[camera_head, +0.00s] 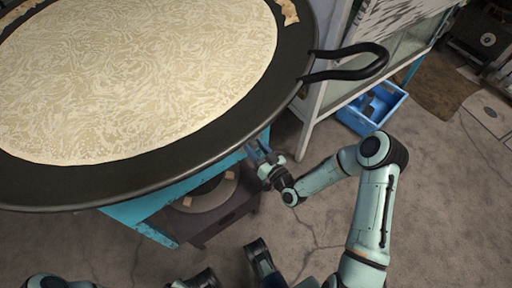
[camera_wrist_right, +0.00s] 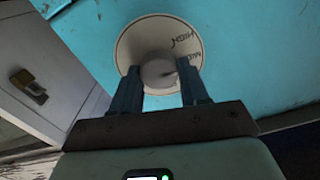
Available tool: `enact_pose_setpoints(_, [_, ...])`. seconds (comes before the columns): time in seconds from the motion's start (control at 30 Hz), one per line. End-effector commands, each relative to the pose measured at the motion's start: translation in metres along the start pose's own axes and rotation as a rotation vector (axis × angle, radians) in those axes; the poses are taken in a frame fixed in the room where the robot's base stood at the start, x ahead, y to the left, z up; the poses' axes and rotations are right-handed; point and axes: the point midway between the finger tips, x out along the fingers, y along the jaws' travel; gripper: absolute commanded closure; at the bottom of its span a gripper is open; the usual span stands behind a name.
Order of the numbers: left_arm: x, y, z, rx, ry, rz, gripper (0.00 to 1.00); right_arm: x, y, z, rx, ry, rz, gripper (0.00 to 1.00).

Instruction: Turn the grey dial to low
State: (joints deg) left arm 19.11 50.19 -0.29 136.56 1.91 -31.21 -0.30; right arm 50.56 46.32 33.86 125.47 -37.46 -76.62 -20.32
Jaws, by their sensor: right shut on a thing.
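The grey dial (camera_wrist_right: 158,72) shows in the right wrist view, in the middle of a round white plate (camera_wrist_right: 133,46) with dark lettering on a turquoise panel (camera_wrist_right: 243,50). The lettering on the plate's right side seems to read "HIGH" and perhaps another word; no "LOW" is legible. My right gripper (camera_wrist_right: 160,92) has a finger on each side of the dial and is shut on it. In the head view my right gripper (camera_head: 258,152) reaches under the rim of the big pan (camera_head: 170,165), and the dial is hidden there.
The pan of milk stands on a turquoise stand (camera_head: 140,210), its black handle (camera_head: 375,60) jutting right above my right forearm. A white cabinet (camera_head: 325,60) stands close by, with a padlock (camera_wrist_right: 28,84). A blue crate (camera_head: 372,108) sits on the floor. Floor at lower right is clear.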

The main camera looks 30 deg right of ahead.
Motion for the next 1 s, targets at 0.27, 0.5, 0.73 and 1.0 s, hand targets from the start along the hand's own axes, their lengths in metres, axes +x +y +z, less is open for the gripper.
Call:
enact_pose_setpoints(0.27, [-0.014,0.013,-0.016,0.014,0.055,0.024,0.57,-0.001,0.000,0.000,0.171,-0.003,0.000,0.86])
enact_pose_setpoints(0.5, [-0.027,0.027,-0.031,0.027,0.106,0.048,0.57,-0.001,0.001,0.001,0.366,-0.004,0.001,0.86])
enact_pose_setpoints(0.73, [-0.034,0.030,-0.027,0.031,0.097,0.053,0.57,-0.001,0.001,0.001,0.523,-0.005,0.000,0.86])
enact_pose_setpoints(1.0, [-0.037,0.031,-0.020,0.033,0.077,0.054,0.57,-0.001,0.002,0.002,0.630,-0.005,0.000,0.86])
